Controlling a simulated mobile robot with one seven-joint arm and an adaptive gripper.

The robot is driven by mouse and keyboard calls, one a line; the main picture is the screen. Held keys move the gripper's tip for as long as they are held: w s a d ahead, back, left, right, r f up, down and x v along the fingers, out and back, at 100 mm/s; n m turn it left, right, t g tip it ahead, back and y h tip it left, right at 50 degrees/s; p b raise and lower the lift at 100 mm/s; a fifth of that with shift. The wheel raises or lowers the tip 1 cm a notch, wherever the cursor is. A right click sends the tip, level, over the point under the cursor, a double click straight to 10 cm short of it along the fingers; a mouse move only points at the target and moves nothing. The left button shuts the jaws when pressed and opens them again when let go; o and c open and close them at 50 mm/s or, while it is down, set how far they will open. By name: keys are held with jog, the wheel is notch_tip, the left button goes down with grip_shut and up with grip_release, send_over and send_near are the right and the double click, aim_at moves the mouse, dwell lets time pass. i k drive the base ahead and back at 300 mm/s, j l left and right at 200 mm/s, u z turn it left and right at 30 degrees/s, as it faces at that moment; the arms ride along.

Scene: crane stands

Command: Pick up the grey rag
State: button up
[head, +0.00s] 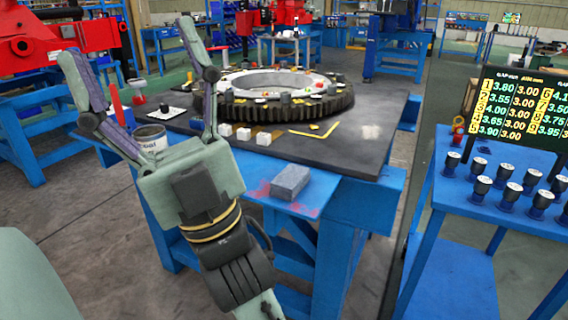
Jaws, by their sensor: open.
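A grey, block-shaped thing with a mottled top, which looks like the folded grey rag (290,181), lies on the blue ledge at the front of the dark-topped table. Red smudges show on the ledge beside it. My gripper (127,40) is in the left of the head view, its two fingers spread wide and pointing up in the picture. It is open with nothing held between the fingers. The gripper body is to the left of the rag, and no contact with it shows. The rag is in clear view.
The dark table (394,152) carries a large toothed ring (335,108), several white cubes (263,138), a pale patch (371,131) and a can (150,140) near my gripper.

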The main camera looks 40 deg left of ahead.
aim_at(293, 178)
jog(key=i+l, duration=0.15)
jog(key=l, duration=0.2)
jog(key=i+l, duration=0.35)
jog(key=l, duration=0.3)
jog(key=i+l+u, duration=0.15)
jog(key=l+u, duration=0.15)
jog(key=u, duration=0.15)
jog(key=i+l+u, duration=0.1)
jog(key=l+u, duration=0.35)
jog(key=i+j+u, duration=0.15)
jog(key=i+u, duration=0.15)
jog(key=i, duration=0.2)
